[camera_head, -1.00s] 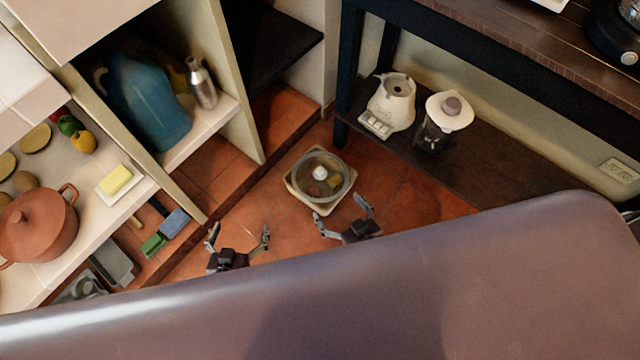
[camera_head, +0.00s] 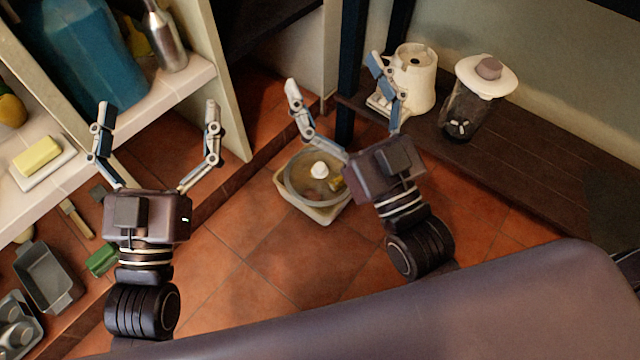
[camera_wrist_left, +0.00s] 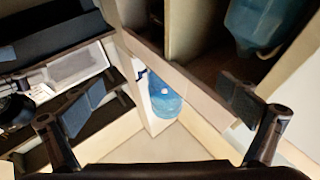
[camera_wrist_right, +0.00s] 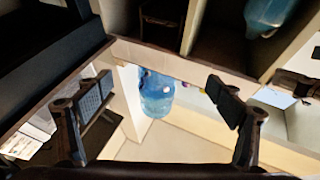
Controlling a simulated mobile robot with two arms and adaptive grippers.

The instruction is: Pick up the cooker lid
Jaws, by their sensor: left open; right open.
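The cooker lid is a clear round glass lid (camera_head: 308,184) with a white knob (camera_head: 320,169). It sits on a squat cream cooker (camera_head: 322,214) on the tiled floor, with food dimly visible through the glass. My right gripper (camera_head: 342,88) is open and empty, above and to the right of the lid, its body overlapping the cooker's right edge in the head view. My left gripper (camera_head: 158,110) is open and empty, well to the left, in front of the shelf. Neither wrist view shows the lid; my open fingers frame empty space in the left (camera_wrist_left: 162,100) and right (camera_wrist_right: 155,92) views.
Shelves with a blue jug (camera_head: 85,60), metal bottle (camera_head: 166,38) and butter dish (camera_head: 42,160) stand left. A dark low shelf (camera_head: 500,160) holds a white kettle-like appliance (camera_head: 415,75) and a blender (camera_head: 470,95) at right. Red floor tiles (camera_head: 260,260) are clear in front.

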